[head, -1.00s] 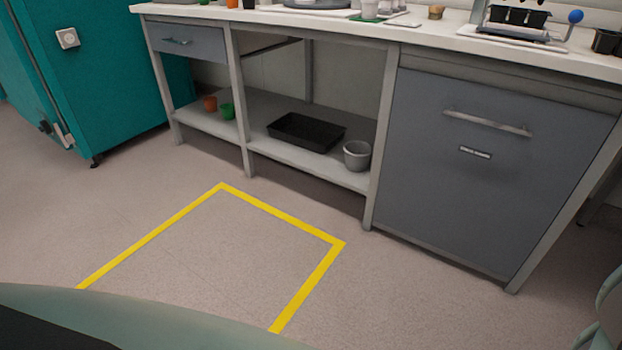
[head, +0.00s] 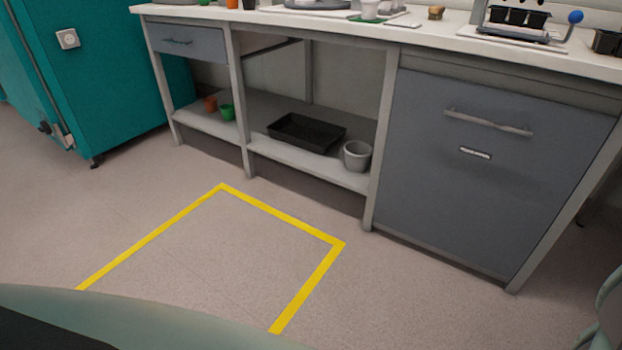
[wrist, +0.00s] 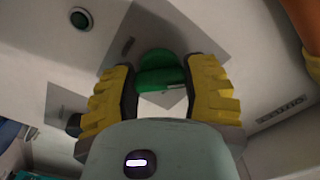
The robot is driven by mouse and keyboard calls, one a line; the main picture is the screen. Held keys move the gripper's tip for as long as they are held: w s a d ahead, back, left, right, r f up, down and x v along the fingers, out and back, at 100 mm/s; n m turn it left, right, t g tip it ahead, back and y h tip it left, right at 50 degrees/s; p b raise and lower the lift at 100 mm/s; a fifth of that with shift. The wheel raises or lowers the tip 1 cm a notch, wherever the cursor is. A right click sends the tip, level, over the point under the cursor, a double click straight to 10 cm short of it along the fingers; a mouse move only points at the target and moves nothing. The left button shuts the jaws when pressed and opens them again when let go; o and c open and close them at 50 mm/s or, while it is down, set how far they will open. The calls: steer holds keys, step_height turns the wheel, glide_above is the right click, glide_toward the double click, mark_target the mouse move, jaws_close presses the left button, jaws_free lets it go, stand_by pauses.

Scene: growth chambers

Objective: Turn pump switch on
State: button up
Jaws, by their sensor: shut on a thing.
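In the wrist view, a green rotary switch knob (wrist: 160,80) stands out from a pale panel, on a grey square plate (wrist: 190,38). My gripper (wrist: 162,72), with yellow ribbed fingers, is shut on the knob, one finger on each side. The head view shows neither the knob nor my gripper.
An orange object (wrist: 298,35) is at the wrist view's upper right. In the head view, a bench (head: 440,45) runs across the back, with clear floor before it.

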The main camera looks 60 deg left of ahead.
steer(key=shift+f, duration=0.1)
steer(key=m+b, duration=0.1)
steer(key=m, duration=0.3)
steer(key=shift+f, duration=0.1)
steer(key=m+b, duration=0.1)
steer(key=m, duration=0.4)
steer(key=m+b, duration=0.2)
steer(key=m, duration=0.3)
steer(key=shift+m+b, duration=0.45)
steer(key=shift+m, duration=1.45)
steer(key=shift+r, duration=0.2)
steer(key=o, duration=1.2)
